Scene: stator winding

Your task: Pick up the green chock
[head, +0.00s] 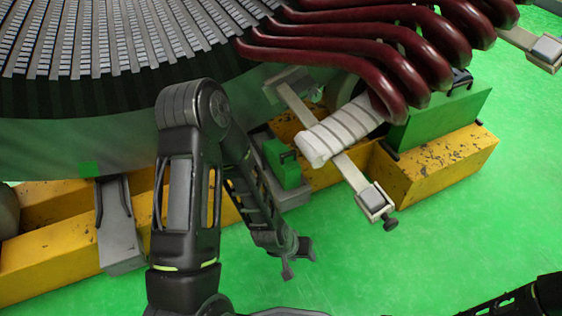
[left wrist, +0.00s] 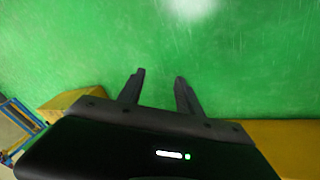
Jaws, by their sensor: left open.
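A larger green block (head: 440,115) stands on the yellow beam to the right; I cannot tell for certain which one is the chock. My left gripper (head: 299,262) is open and empty, below and in front of the small green block, apart from it. In the left wrist view its two fingers (left wrist: 160,76) are spread over bare green floor, with no chock in sight. My right gripper does not show.
The big stator (head: 120,50) with dark red coils (head: 340,40) fills the top. A white-wrapped bar (head: 340,132) with a clamp end (head: 375,202) juts out right of the small block. Yellow beams (head: 440,165) run beneath. The green floor (head: 420,260) in front is clear.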

